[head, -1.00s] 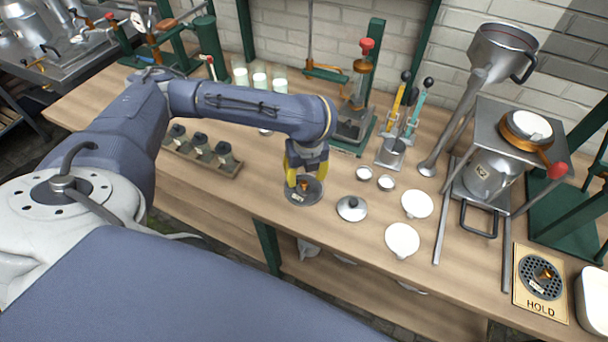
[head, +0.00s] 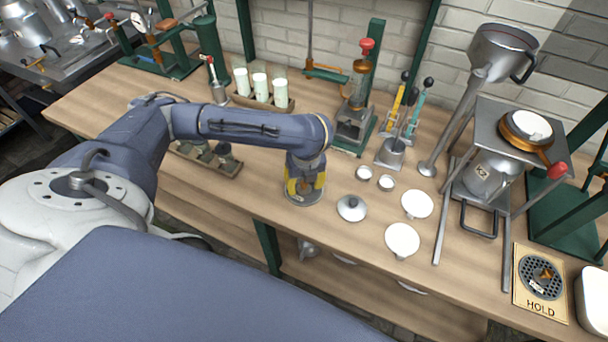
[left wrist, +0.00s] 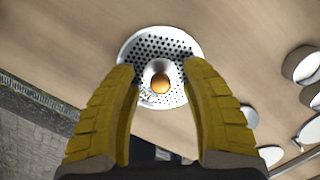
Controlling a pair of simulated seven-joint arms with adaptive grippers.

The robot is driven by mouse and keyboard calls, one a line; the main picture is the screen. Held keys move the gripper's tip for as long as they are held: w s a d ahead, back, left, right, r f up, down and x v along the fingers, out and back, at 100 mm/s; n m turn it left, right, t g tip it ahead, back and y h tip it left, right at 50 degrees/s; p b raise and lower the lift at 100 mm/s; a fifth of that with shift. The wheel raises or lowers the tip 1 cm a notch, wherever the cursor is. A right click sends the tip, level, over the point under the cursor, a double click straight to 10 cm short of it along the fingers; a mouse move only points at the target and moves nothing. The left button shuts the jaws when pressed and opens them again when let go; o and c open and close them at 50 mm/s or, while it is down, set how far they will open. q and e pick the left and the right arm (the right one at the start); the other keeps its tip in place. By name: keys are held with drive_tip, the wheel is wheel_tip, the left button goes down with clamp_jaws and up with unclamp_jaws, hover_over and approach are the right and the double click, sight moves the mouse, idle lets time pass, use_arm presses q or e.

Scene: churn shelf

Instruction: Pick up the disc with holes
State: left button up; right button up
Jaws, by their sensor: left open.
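A round metal disc with many small holes (left wrist: 150,46) lies flat on the wooden bench, seen in the left wrist view. It has a raised centre with an orange knob (left wrist: 160,84) and a small pale label beside it. In the head view the disc (head: 304,200) is mostly hidden under my left gripper (head: 304,187). My left gripper, with yellow fingers, is open and points down over the disc; its fingertips (left wrist: 161,70) are on either side of the knob. I cannot tell whether they touch the disc. My right gripper is not in view.
A similar perforated disc (head: 541,280) sits on a HOLD card (head: 545,305) at the right. The bench's front edge is near.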

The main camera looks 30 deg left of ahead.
use_arm(q)
clamp_jaws()
idle(0.3)
idle(0.3)
